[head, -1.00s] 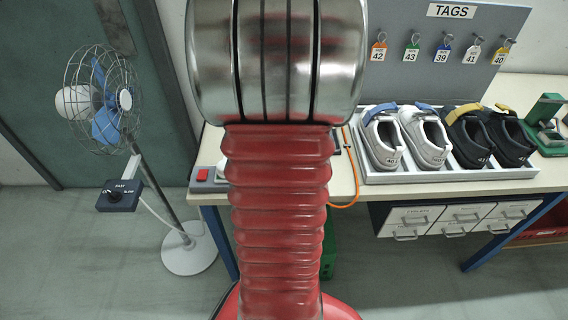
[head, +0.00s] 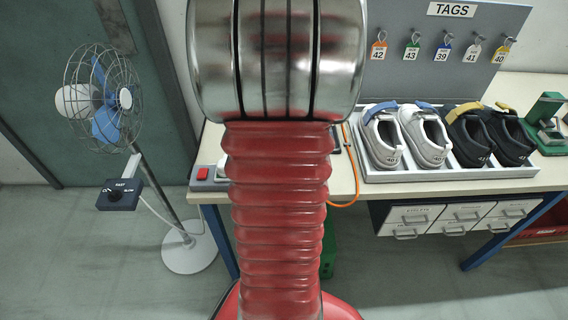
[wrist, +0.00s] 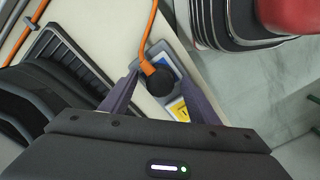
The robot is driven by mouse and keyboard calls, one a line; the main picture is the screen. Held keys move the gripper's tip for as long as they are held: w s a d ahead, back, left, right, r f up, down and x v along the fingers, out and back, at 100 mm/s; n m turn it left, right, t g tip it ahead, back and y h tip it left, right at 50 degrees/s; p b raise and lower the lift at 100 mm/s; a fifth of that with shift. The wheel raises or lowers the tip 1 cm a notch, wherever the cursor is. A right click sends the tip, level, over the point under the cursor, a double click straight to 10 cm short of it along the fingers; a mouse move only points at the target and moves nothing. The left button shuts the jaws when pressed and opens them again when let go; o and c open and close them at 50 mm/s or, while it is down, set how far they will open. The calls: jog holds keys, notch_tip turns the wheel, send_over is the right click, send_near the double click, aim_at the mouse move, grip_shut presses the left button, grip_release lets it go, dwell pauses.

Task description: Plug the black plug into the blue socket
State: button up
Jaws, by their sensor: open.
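The black plug (wrist: 159,79) shows in the wrist view with its orange cable (wrist: 149,32) running up from it. It lies over a grey block that carries a blue patch (wrist: 167,62), by the plug's upper right, and a yellow patch (wrist: 179,108) below. The plug hides part of the block, so I cannot tell whether it is seated in a socket. My gripper (wrist: 157,76) is open, with one dark finger on each side of the plug; I cannot tell whether they touch it. In the head view my arm hides the plug and gripper.
The bench holds a white tray (head: 450,174) of shoes and, at its left end, a red switch (head: 203,173). A tag board (head: 420,50) stands behind. A fan (head: 105,100) stands left of the bench. A black ridged tray (wrist: 75,62) lies left of my gripper.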

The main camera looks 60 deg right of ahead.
notch_tip(320, 180, up, 14)
jog(key=shift+f, duration=0.15)
dwell(0.6)
jog(key=shift+w, duration=0.15)
dwell(0.4)
jog(key=w+a+r+n+t+h, duration=0.1)
jog(key=w+a+r, duration=0.1)
jog(key=w+a, duration=0.5)
jog(key=w+a+r+n+t+h, duration=0.1)
jog(key=w+a, duration=0.4)
jog(key=a, duration=0.5)
jog(key=s+a+n+t+y, duration=0.1)
jog(key=a+t+y, duration=0.1)
jog(key=a, duration=1.8)
jog(key=shift+a+n+t, duration=0.3)
jog(key=shift+t, duration=0.5)
